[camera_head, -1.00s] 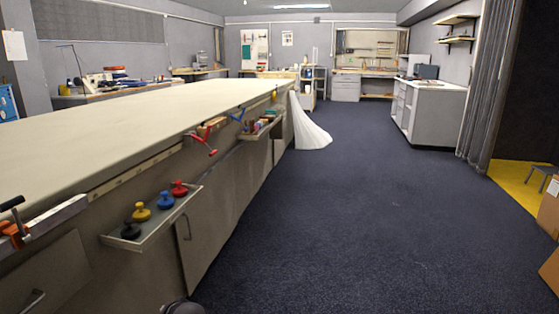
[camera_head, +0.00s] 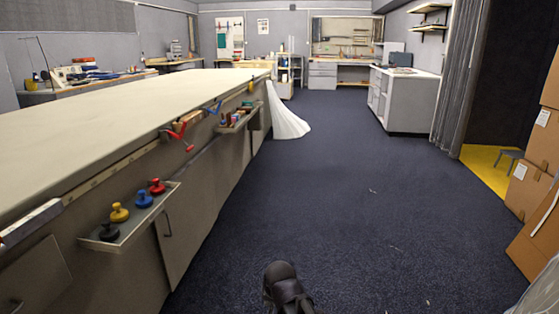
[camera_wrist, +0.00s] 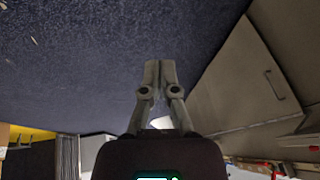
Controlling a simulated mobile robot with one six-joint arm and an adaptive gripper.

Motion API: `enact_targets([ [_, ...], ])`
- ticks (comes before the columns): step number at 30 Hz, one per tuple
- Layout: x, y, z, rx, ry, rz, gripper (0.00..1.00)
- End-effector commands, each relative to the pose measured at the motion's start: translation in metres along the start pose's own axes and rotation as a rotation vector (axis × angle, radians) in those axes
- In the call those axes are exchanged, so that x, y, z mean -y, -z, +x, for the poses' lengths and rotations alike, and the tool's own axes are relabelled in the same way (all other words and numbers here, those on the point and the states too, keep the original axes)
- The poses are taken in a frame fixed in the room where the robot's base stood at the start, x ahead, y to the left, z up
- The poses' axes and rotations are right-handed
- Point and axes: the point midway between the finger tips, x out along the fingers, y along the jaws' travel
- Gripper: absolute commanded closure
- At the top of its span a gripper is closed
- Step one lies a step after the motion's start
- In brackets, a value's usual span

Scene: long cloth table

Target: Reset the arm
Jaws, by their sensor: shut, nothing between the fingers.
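My gripper (camera_wrist: 160,68) shows in the wrist view with its two grey fingers together and nothing between them. Behind the fingertips there is blue carpet (camera_wrist: 90,50), and a cabinet front (camera_wrist: 235,85) is to the right. In the head view a dark rounded part of my arm (camera_head: 285,288) shows at the bottom centre, over the carpet and apart from the table; the fingers cannot be made out there.
The long cloth table (camera_head: 120,100) runs along the left. A side tray (camera_head: 135,225) with several coloured knobs juts from it. White cloth (camera_head: 285,118) hangs to the floor at its far end. Cardboard boxes (camera_head: 530,190) stand at the right. The carpet between is open.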

Motion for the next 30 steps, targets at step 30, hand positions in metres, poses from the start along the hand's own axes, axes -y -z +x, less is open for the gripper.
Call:
enact_targets([
  [30, -0.194, -0.03, -0.078, 0.359, -0.179, -0.078, 1.0],
])
